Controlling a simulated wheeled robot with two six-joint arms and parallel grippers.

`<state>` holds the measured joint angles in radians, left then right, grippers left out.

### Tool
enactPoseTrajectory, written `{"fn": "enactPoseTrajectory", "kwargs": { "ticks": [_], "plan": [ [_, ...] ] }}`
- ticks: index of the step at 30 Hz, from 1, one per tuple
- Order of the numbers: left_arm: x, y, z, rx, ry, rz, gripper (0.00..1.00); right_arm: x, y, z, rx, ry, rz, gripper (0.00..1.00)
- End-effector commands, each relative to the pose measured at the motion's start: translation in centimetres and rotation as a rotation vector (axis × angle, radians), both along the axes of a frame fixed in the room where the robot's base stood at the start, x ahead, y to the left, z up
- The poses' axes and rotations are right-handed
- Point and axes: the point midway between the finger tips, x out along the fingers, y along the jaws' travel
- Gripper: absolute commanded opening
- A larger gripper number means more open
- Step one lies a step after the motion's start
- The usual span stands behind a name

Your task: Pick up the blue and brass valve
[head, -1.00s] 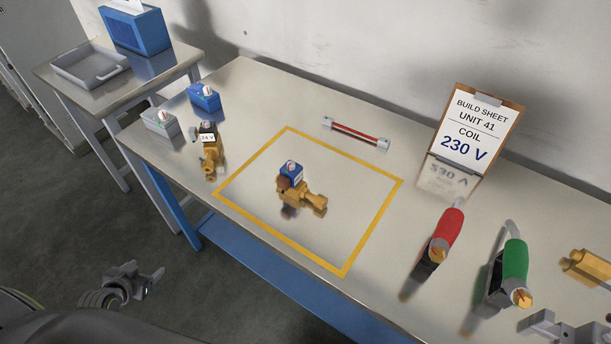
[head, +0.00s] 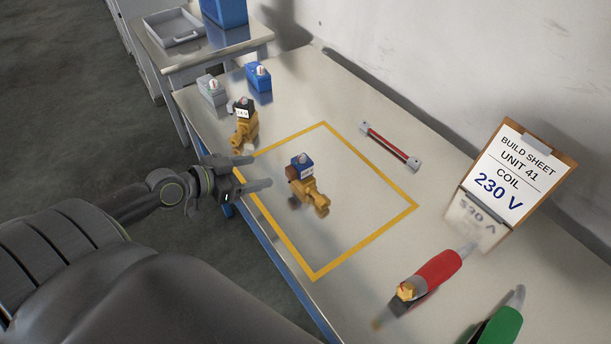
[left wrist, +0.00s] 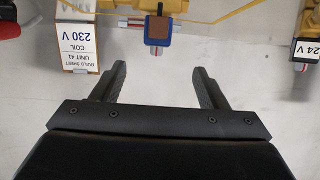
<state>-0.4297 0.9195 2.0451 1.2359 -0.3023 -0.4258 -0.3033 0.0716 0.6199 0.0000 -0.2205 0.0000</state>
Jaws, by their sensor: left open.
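The blue and brass valve (head: 305,180) stands inside the yellow outline on the bench, its blue coil on top of the brass body. It also shows in the left wrist view (left wrist: 158,34) at the top middle, beyond the fingertips. My left gripper (head: 260,172) is open and empty at the left edge of the outline, its fingers pointing toward the valve with a gap between. In the left wrist view my left gripper (left wrist: 158,70) has its two fingers apart with nothing between them. My right gripper is not in view.
A black-topped brass valve (head: 244,125) stands close behind my left gripper. Blue (head: 259,77) and grey (head: 211,90) coils sit further back. A red-and-silver bar (head: 390,146), a 230 V build sheet (head: 512,175), and red (head: 432,276) and green (head: 500,327) tools are to the right.

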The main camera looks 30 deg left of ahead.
Motion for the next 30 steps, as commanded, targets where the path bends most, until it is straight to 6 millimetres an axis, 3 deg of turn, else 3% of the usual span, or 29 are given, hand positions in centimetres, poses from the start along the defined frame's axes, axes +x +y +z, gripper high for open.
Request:
{"fn": "enactPoseTrajectory", "kwargs": {
  "ticks": [16,25,30],
  "plan": [
    [6.6,-2.7,-2.7,-0.005,0.0,0.003,0.67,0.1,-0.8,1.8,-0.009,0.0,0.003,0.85],
    [8.2,-3.4,-3.5,-0.002,0.001,0.001,0.67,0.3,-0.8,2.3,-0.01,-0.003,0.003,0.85],
    [9.8,-4.3,-3.8,-0.005,0.001,0.002,0.67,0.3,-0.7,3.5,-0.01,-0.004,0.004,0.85]
  ]
}}
